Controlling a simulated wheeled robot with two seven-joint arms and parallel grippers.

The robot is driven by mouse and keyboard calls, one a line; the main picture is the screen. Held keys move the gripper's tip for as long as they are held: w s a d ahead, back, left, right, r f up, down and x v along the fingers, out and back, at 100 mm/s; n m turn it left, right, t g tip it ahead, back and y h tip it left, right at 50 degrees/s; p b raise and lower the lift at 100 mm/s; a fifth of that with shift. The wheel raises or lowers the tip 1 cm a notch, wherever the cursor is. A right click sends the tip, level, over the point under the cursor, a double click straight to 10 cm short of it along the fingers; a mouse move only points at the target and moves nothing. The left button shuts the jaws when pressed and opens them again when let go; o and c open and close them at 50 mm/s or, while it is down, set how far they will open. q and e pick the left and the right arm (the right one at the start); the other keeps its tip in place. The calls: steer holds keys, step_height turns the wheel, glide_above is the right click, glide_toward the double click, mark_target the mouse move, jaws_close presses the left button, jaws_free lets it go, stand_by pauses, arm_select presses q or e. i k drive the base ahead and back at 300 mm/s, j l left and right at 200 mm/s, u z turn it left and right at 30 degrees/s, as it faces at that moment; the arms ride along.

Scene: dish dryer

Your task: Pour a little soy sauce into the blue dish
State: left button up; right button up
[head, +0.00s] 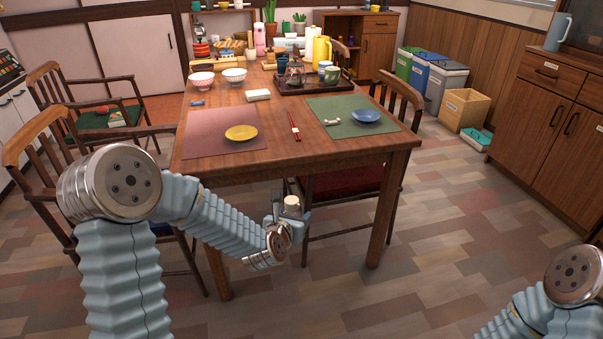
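The blue dish (366,116) lies on the green mat (330,106) at the right of the table, and it looks empty. My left arm comes in from the left, and my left gripper (290,212) is in front of the table's near edge, below the tabletop. A small pale, round-topped piece shows at the gripper; I cannot tell whether it is a held thing or part of the gripper. The fingers are too small to read. I cannot clearly make out a soy sauce container among the small items on the dark tray (340,91). My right gripper is out of view.
A yellow dish (241,132) lies on the pink mat (205,140). Red chopsticks (294,127) lie between the mats. Two bowls (234,75), a yellow pitcher (322,51) and cups (332,75) stand farther back. Chairs (397,98) flank the table (275,150).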

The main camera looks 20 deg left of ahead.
mark_target(363, 116)
steer(key=i+l+u, duration=0.1)
steer(key=l, duration=0.25)
steer(key=i+l, duration=0.25)
steer(key=i+l+u, duration=0.15)
steer(key=l, duration=0.35)
steer(key=i+l, duration=0.15)
steer(key=l, duration=0.2)
steer(key=i+l+u, duration=0.15)
steer(key=l, duration=0.25)
steer(key=i+l, duration=0.15)
steer(key=l, duration=0.25)
steer(key=i+l+u, duration=0.15)
steer(key=l, duration=0.25)
